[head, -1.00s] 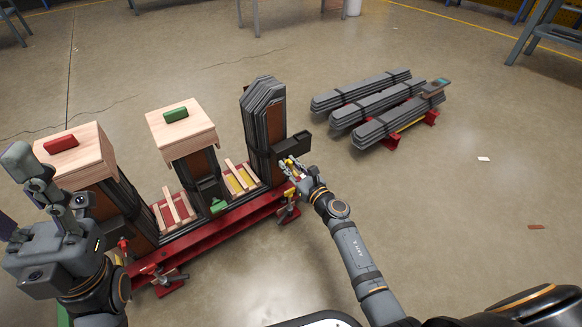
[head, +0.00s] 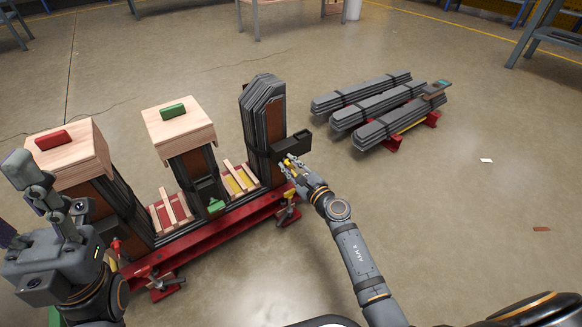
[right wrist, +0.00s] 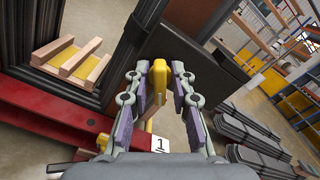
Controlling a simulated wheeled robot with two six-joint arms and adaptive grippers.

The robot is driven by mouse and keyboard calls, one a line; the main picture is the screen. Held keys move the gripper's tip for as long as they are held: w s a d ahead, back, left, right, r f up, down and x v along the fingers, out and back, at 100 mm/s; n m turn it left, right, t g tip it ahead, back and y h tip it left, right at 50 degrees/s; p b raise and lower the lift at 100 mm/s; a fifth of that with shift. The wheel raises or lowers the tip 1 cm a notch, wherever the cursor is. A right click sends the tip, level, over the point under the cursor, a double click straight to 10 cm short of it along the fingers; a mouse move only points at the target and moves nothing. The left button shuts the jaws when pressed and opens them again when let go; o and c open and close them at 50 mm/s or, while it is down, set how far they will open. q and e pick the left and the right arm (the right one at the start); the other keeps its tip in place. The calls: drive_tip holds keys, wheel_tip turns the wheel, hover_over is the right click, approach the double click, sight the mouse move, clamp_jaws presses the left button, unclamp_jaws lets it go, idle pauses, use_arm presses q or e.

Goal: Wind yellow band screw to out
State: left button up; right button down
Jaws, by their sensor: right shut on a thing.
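The yellow band screw (right wrist: 160,73) stands between the fingers of my right gripper (right wrist: 162,92) in the right wrist view. The gripper is shut on it, beside the dark upright core stack (head: 264,125) at the right end of the red beam. In the head view the right gripper (head: 292,170) covers most of the screw, and only a bit of yellow shows. My left gripper (head: 35,185) is at the left edge of the head view, away from the screw; its fingers are not clear.
Two wood-topped stacks stand on the red beam (head: 205,246), with a red block (head: 53,140) and a green block (head: 173,111) on top. Dark bar bundles (head: 375,107) lie at the back right.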

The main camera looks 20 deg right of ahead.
drive_tip(key=n+b, duration=0.1)
drive_tip(key=n, duration=0.2)
drive_tip(key=shift+f, duration=0.15)
drive_tip(key=shift+n, duration=0.4)
drive_tip(key=shift+n+b, duration=0.6)
drive_tip(key=shift+b, duration=0.15)
drive_tip(key=c, duration=1.5)
unclamp_jaws()
drive_tip(key=shift+r, duration=0.25)
drive_tip(key=o, duration=0.4)
drive_tip(key=shift+f, duration=0.1)
drive_tip(key=shift+o, duration=0.2)
